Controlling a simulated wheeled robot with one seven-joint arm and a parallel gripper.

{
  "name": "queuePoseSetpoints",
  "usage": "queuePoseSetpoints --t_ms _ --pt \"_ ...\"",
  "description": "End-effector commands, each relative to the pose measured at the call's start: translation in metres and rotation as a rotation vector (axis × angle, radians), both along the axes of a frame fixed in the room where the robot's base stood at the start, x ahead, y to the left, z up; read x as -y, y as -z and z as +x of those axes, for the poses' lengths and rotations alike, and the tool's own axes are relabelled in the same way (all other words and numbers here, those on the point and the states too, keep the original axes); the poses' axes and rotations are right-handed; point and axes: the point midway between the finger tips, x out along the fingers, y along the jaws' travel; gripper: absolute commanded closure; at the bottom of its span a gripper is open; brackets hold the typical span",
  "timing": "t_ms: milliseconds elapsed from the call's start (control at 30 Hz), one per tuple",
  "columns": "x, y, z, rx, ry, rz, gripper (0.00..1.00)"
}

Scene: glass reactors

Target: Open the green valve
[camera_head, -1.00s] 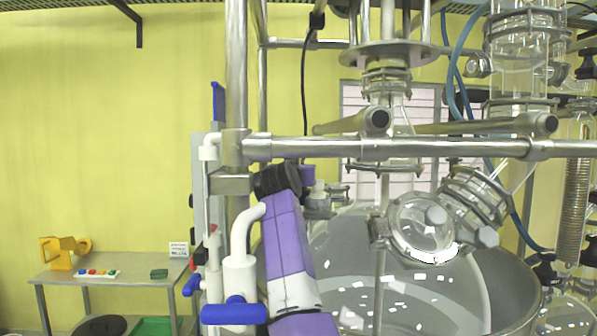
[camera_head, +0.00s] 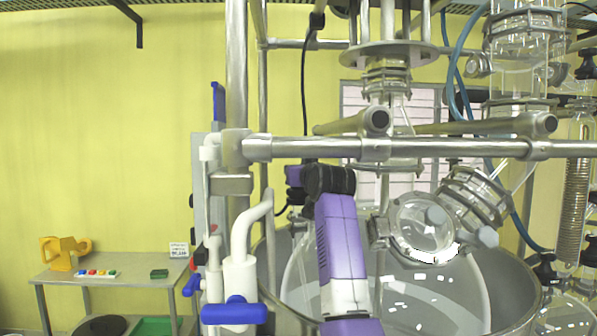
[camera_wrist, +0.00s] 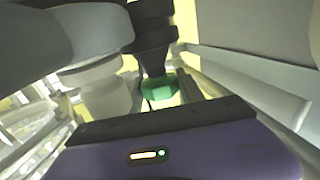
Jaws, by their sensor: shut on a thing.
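A small green piece, which looks like the green valve's handle (camera_wrist: 159,87), shows in the middle of the wrist view. It lies at the end of the black fingers of my gripper (camera_wrist: 157,70), which look shut on it. How far they reach around it is hard to tell. In the head view my purple and black arm rises in front of the large glass vessel. My gripper's fingertips and the green valve cannot be made out there.
A metal rail (camera_head: 420,149) crosses above my arm. White pipes with a blue handle (camera_head: 234,312) stand to its left. The glass vessel (camera_head: 440,300) and a round glass port (camera_head: 424,224) are close on the right. A side table (camera_head: 115,272) stands far left.

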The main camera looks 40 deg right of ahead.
Motion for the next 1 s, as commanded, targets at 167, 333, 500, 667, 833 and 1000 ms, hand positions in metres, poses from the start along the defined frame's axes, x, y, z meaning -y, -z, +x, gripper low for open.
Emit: queuePoseSetpoints --t_ms 167,333,500,667,833,1000 --pt "-0.0013 -0.0004 0.001 0.002 -0.002 -0.001 0.47" --pt "-0.0006 -0.0004 0.0008 0.001 -0.001 0.0 0.4" --pt "-0.0001 -0.0001 0.0007 0.001 0.004 0.0 0.4" --pt "-0.0019 0.0007 0.0019 -0.002 0.064 0.001 0.4" --pt "-0.0016 0.001 0.0019 -0.003 0.164 0.001 0.4" --pt "-0.0019 0.0001 0.0019 -0.002 0.26 0.001 0.4"
